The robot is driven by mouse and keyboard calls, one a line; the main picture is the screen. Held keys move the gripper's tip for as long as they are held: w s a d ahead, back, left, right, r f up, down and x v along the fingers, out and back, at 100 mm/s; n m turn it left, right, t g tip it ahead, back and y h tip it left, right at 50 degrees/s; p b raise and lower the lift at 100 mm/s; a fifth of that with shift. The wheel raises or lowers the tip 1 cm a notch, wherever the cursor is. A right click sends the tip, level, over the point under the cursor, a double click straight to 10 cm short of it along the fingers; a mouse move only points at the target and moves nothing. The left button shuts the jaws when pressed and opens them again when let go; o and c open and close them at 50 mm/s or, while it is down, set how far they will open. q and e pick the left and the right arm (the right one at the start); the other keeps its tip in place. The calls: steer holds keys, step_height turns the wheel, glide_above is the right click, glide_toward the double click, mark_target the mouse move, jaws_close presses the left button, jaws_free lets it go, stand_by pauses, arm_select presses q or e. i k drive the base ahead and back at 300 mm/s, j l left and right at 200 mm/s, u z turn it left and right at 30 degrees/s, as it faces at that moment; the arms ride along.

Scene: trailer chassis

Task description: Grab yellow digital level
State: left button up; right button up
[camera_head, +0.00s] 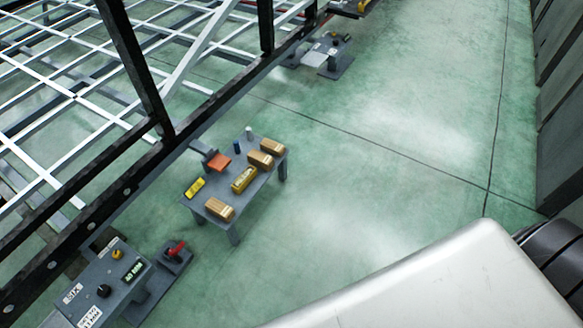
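A small grey table (266,185) stands on the green floor left of centre. A flat bright yellow piece with dark markings (195,187) lies near its left edge and looks like the digital level, but it is too small to be sure. A darker yellow block with markings (243,179) lies near the middle of the table. Neither of my grippers is in view.
Several brown boxes (219,209), an orange piece (219,162) and small cylinders (237,147) share the table. A black and white frame (150,85) rises behind it. A control panel (105,285) and a red-handled stand (174,254) are front left. The right floor is clear.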

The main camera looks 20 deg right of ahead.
mark_target(246, 177)
steer(key=z, duration=0.3)
steer(key=i+j, duration=0.15)
steer(key=i, duration=0.3)
steer(key=i+j, duration=0.2)
steer(key=i, duration=0.25)
